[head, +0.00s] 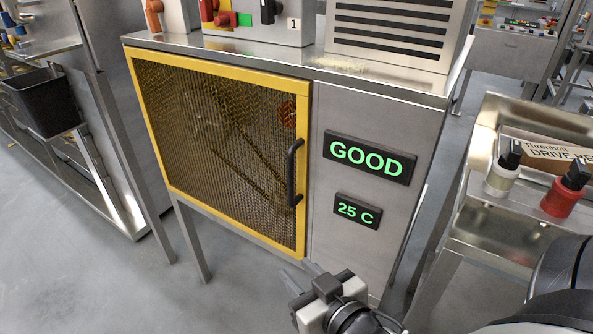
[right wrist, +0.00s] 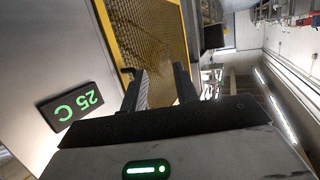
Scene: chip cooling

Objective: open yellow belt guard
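The yellow belt guard (head: 220,225) is a yellow-framed mesh door on the front of the metal cabinet, and it is closed. Its black vertical handle (head: 294,172) is on the door's right side. A belt and a pulley show dimly behind the mesh. My right gripper (head: 300,270) is open and empty, below the handle and in front of the door's lower right corner. In the right wrist view its two fingers (right wrist: 160,72) are apart, with the yellow guard (right wrist: 150,32) beyond them. My left gripper is not in view.
The cabinet shows GOOD (head: 369,158) and 25 C (head: 357,211) displays. A black bin (head: 42,102) hangs at the left. The floor before the door is clear.

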